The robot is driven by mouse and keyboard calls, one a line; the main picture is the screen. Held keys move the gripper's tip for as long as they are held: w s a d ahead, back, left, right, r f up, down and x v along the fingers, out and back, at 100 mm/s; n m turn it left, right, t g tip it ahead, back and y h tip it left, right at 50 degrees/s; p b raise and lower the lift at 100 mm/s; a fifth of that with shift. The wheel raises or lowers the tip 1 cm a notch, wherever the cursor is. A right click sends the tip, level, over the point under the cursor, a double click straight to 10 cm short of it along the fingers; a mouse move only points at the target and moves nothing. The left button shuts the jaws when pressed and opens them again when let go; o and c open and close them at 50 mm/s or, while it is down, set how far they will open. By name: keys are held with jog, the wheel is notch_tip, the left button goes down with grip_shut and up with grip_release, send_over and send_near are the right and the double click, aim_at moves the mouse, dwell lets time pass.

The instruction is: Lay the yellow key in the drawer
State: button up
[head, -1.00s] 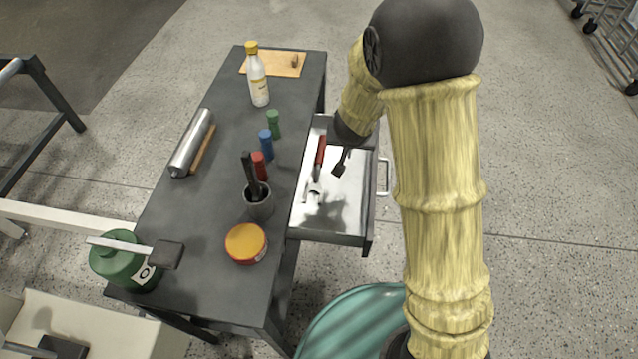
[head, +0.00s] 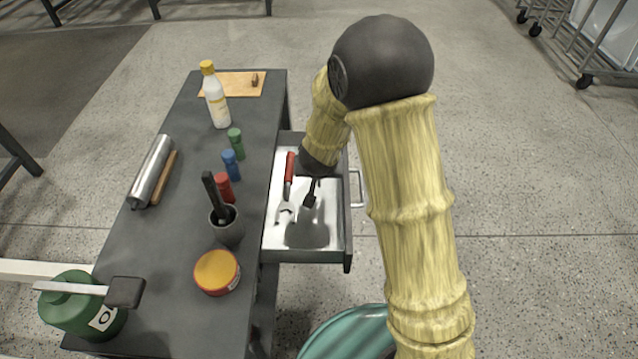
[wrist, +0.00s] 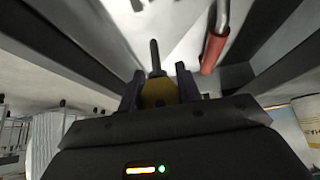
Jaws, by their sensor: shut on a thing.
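The yellow key (wrist: 158,93) is in the wrist view, its yellow part between the two fingers of my gripper (wrist: 158,88). A dark narrow shaft points away from it. My gripper is shut on the key. In the head view my gripper (head: 311,190) is over the open drawer (head: 347,232), near its middle. The key cannot be made out clearly there. I cannot tell how high it is above the drawer floor. The drawer sticks out from the right side of the dark bench.
A red-handled spanner (head: 289,178) lies in the drawer, left of my gripper; its handle shows in the wrist view (wrist: 213,50). The front drawer floor is clear, with a shadow on it. The bench (head: 185,215) holds a bottle (head: 216,100), a cup (head: 228,232) and a yellow-lidded tin (head: 216,271).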

notch_tip(320, 180, down, 4)
jog(key=b, duration=0.2)
jog(key=shift+b, duration=0.4)
jog(key=shift+r, duration=0.15)
jog(key=o, duration=1)
